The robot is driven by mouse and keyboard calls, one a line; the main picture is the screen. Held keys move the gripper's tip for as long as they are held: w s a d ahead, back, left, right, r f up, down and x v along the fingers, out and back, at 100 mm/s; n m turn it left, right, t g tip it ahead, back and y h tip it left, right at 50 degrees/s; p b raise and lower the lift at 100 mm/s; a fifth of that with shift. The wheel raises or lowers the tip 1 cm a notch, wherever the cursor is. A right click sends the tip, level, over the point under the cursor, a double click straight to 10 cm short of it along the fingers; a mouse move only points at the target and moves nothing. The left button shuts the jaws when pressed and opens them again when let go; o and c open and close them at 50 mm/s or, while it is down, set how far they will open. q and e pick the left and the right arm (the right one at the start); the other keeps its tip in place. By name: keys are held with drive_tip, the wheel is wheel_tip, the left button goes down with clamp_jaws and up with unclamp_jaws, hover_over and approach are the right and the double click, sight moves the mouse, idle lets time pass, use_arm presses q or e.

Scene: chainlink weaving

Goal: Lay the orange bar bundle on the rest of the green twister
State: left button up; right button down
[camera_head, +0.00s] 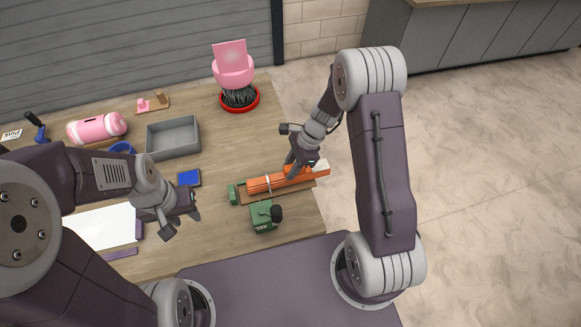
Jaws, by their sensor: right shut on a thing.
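The orange bar bundle (262,184) lies lengthwise along a brown strip (250,197) at the table's right side, with a light band around it and a pale right end. I cannot tell whether it rests on the strip or is slightly above it. My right gripper (297,169) is shut on the bundle right of its middle, from above, and hides part of it. The green twister (263,217), with a black knob, stands just in front; a small green block (233,194) is at the strip's left end. My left gripper (196,205) is open and empty, left of the twister.
A grey tray (173,153), a blue pad (189,177), a pink cylinder (97,128) and a white sheet (100,228) are on the left. A pink seat-like object (233,70) over a red ring (240,108) is at the back. The table between tray and bundle is mostly clear.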

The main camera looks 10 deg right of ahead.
drive_tip(key=shift+f+b, duration=0.45)
drive_tip(key=shift+f, duration=0.15)
idle(0.3)
drive_tip(key=c, duration=1)
unclamp_jaws()
drive_tip(key=shift+c, duration=0.2)
drive_tip(key=shift+r, duration=0.1)
drive_tip(key=v, duration=0.9)
